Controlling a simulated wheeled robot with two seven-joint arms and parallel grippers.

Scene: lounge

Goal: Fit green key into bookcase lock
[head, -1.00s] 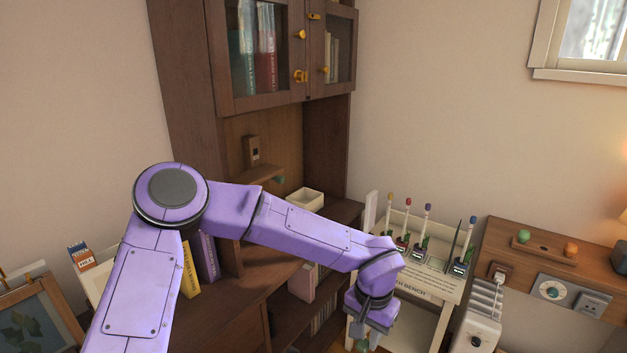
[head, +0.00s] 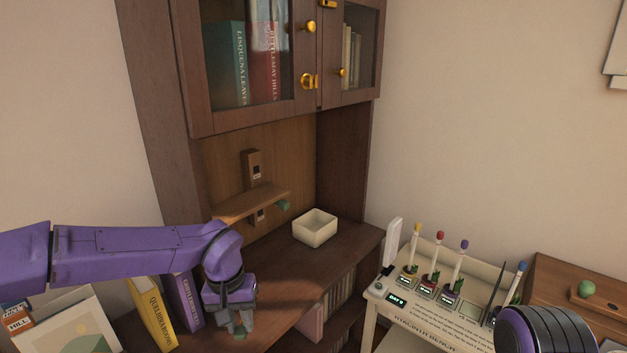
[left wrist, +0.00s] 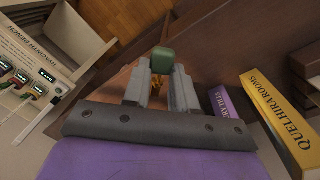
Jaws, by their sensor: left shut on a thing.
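The bookcase (head: 345,150) stands ahead in the head view, with glass doors above an open niche. A gold lock plate (head: 309,81) is on the left door near the edge where the doors meet. My left gripper (head: 236,326) points down over the bookcase's lower counter, well below the lock. It is shut on the green key (left wrist: 162,61), whose green head sticks out past the fingertips in the left wrist view. A gold part of the key shows between the fingers. In the head view only a bit of green shows at the fingertips. My right gripper is not in view.
A cream box (head: 315,228) sits on the counter. A small shelf (head: 250,204) juts out above it. Yellow (head: 152,314) and purple (head: 186,299) books stand close to the left gripper. A white bench (head: 440,318) with several potted plants is at right.

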